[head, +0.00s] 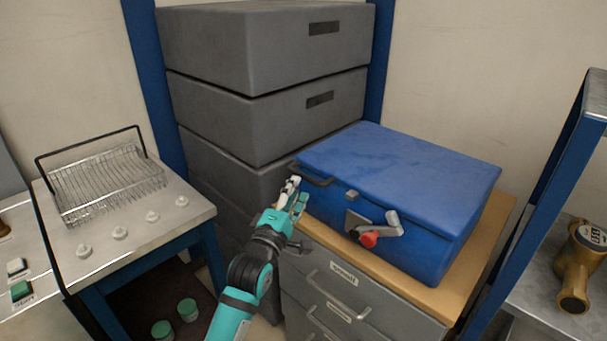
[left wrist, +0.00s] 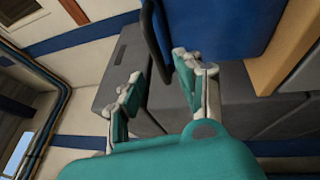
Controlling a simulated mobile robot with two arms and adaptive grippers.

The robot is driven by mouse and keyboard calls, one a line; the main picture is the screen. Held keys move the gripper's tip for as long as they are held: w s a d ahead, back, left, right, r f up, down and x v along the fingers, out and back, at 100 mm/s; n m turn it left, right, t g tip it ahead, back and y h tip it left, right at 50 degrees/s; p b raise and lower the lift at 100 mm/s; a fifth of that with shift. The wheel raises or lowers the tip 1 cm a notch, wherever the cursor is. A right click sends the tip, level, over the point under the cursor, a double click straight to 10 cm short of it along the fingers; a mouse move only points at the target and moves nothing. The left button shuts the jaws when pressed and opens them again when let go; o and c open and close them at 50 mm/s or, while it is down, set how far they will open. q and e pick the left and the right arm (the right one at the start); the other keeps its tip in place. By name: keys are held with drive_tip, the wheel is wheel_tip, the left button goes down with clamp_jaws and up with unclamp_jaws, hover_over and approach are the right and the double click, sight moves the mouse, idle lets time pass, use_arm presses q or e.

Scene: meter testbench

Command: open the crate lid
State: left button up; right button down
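The blue crate (head: 432,247) stands on a wooden-topped drawer cabinet with its lid (head: 400,170) down. A dark handle (head: 317,179) sticks out at the lid's left end; it also shows in the left wrist view (left wrist: 155,40). A metal latch lever with a red knob (head: 369,240) is on the crate's front side. My left gripper (head: 297,191) is at the crate's left end, close to the handle. In the left wrist view its fingers (left wrist: 158,70) are apart, with the handle's end near the gap. I cannot tell whether they touch it. My right gripper is out of view.
Grey stacked boxes (head: 270,45) rise behind and left of the crate. The drawer cabinet (head: 345,285) is below it. A table with a wire rack (head: 105,185) stands at left. A blue-framed shelf with a brass meter (head: 580,265) is at right. Space above the lid is clear.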

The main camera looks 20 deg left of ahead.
sight(303, 178)
use_arm(q)
drive_tip(key=w, duration=0.3)
drive_tip(key=w+r, duration=0.1)
drive_tip(key=w, duration=0.1)
drive_tip(key=shift+w, duration=0.35)
clamp_jaws()
